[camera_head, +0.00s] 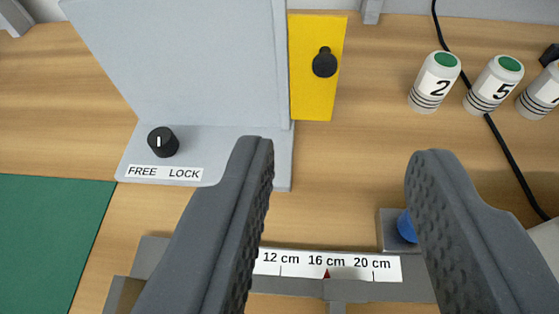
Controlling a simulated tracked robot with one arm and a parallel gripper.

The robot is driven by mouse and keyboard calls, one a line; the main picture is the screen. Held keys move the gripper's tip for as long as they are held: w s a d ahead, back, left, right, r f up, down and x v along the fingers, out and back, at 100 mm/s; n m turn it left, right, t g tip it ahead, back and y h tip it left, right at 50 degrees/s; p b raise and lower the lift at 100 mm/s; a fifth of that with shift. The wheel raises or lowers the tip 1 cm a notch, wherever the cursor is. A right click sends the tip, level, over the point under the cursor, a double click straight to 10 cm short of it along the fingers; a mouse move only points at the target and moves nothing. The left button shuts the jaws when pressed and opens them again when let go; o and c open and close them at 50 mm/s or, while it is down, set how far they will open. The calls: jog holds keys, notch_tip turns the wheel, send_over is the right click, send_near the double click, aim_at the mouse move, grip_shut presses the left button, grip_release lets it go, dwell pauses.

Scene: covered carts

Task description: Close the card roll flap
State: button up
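My gripper (341,155) is open and empty, with its two dark grey fingers wide apart in the lower middle of the view. A yellow panel (311,95) with a black knob (324,62) stands beyond the fingertips, beside the right edge of a large pale grey panel (200,65). No label names the card roll flap, so I cannot tell for sure whether it is the yellow panel. The fingers appear apart from both panels. No card roll is visible.
A black dial (163,142) sits by a FREE/LOCK label (164,173). A centimetre scale (330,265) with a red pointer lies below. Numbered white cylinders (434,84) and a black cable (510,160) are at right. A green mat (50,235) is at left.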

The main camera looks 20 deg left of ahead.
jog(key=p, duration=0.4)
send_near(325, 67)
jog(key=x, duration=0.5)
jog(key=shift+w+f, duration=0.15)
jog(key=shift+w, duration=0.15)
jog(key=shift+x, duration=1.15)
jog(key=shift+a, duration=0.1)
